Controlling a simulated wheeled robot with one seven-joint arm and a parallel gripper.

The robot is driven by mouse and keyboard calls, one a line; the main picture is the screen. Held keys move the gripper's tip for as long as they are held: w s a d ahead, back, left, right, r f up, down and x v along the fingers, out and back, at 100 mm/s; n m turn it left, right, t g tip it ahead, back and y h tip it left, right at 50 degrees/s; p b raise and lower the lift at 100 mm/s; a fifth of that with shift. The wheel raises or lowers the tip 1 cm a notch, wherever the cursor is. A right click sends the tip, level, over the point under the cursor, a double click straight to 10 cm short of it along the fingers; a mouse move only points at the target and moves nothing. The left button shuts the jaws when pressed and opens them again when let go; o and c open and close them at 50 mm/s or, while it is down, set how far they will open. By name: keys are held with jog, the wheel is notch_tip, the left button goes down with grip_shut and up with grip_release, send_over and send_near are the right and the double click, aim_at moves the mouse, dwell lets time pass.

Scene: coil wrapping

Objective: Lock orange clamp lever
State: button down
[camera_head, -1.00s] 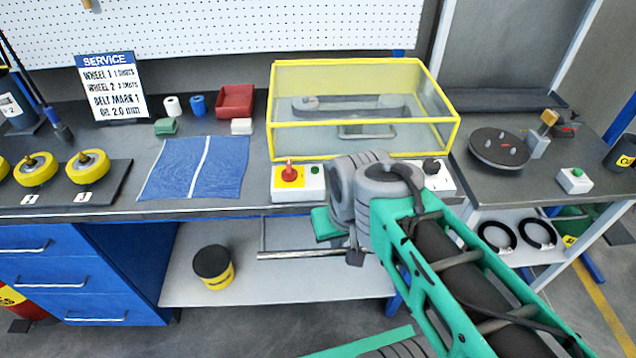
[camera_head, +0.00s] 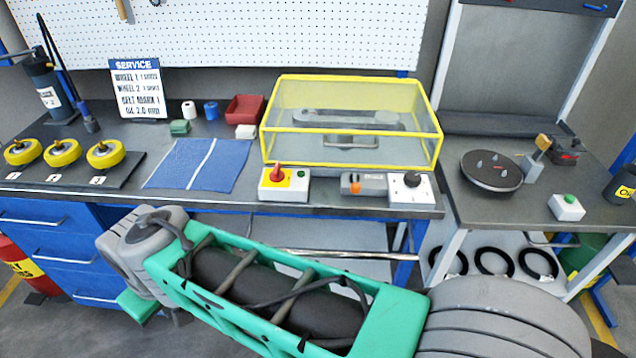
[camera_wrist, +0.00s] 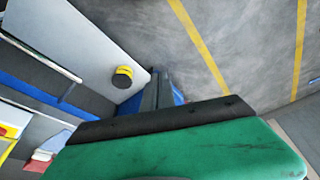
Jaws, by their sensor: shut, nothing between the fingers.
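A small lever with an orange-tan top (camera_head: 543,142) stands on a light block beside the dark round turntable (camera_head: 491,172) on the right bench. A small orange knob (camera_head: 355,187) also shows on a grey unit at the front bench edge; I cannot tell which one is the clamp lever. My arm crosses low in front of the bench in the head view, its end at the left, far from both. In the wrist view my gripper (camera_wrist: 158,90) points down toward the floor, shut and empty, partly hidden behind its green housing.
A yellow-framed clear box (camera_head: 350,145) stands on the middle bench. A red-knob box (camera_head: 284,184) and a black-knob box (camera_head: 410,188) sit along its front edge. A green-button box (camera_head: 567,207) is at the right. A yellow-black can (camera_wrist: 122,77) stands on the lower shelf.

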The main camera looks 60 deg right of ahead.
aim_at(355, 182)
jog(key=d+r+m+g+h+p, duration=0.1)
jog(key=d+r+m+h+p, duration=0.2)
jog(key=d, duration=0.9)
jog(key=d+r+m+g+h+p, duration=0.15)
jog(key=d+r+m+p, duration=0.3)
jog(key=d, duration=0.65)
jog(key=s+d+r+m+g+h+p, duration=0.1)
jog(key=s+d+r+m+g+h, duration=0.1)
jog(key=s+d, duration=0.6)
jog(key=d+r+m, duration=0.1)
jog(key=d+m, duration=0.1)
jog(key=d, duration=0.2)
jog(key=shift+s+r+m+g, duration=0.3)
jog(key=shift+m+g, duration=0.05)
jog(key=shift+h, duration=0.25)
jog(key=s+d+f+p, duration=0.3)
jog(key=s+d+f, duration=0.1)
jog(key=d+f, duration=0.3)
jog(key=shift+s+d+f, duration=0.35)
jog(key=shift+d+f, duration=0.05)
jog(key=shift+f, duration=0.4)
